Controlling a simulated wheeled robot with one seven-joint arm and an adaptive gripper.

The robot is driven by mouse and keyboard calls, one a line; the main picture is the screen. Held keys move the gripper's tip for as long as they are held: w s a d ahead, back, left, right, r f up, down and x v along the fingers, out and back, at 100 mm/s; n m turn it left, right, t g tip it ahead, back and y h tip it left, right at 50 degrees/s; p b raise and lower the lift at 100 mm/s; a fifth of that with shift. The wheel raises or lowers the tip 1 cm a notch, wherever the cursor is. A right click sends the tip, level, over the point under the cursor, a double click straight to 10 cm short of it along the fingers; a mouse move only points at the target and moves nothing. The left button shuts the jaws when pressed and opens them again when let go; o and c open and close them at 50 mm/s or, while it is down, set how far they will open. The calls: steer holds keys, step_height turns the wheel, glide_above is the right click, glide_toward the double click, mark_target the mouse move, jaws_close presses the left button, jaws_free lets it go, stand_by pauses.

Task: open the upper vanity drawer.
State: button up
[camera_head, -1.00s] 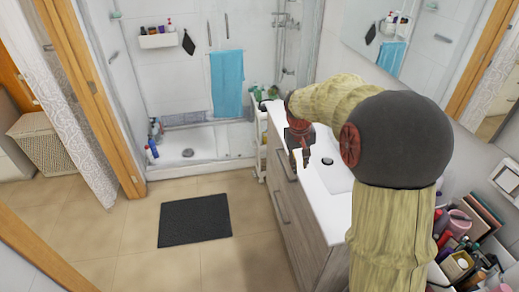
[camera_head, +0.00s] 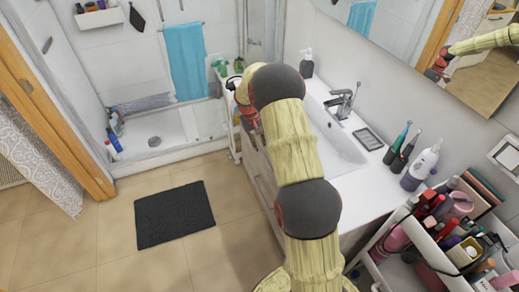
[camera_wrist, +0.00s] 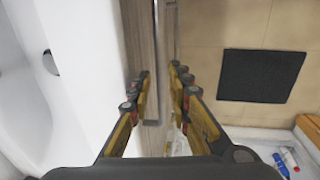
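The vanity (camera_head: 372,193) has a white top with a basin and a wood-grain drawer front (camera_head: 256,163) below it. My arm hides much of that front in the head view, including most of the upper drawer. A metal handle (camera_head: 263,191) shows lower on the front. My gripper (camera_head: 253,122) is at the far end of the vanity front, partly hidden by my arm. In the wrist view, my gripper (camera_wrist: 158,88) is open. Its fingers stand apart on either side of the wood-grain front (camera_wrist: 138,35) and a long grey strip beside it. I cannot tell whether they touch a handle.
A dark mat (camera_head: 174,214) lies on the open tiled floor left of the vanity. A cart (camera_head: 408,268) full of cosmetics stands at the right. A soap pump (camera_head: 307,66), faucet (camera_head: 342,101) and toothbrushes (camera_head: 399,146) stand on the vanity top. The shower is behind.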

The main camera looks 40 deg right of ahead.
mark_target(262, 151)
steer(key=f, duration=0.2)
steer(key=d+f, duration=0.1)
steer(key=f, duration=0.1)
steer(key=shift+s+f+b, duration=0.15)
steer(key=shift+f+b, duration=0.05)
steer(key=shift+b, duration=0.15)
steer(key=shift+c, duration=0.7)
steer(key=shift+a, duration=0.1)
jaws_close()
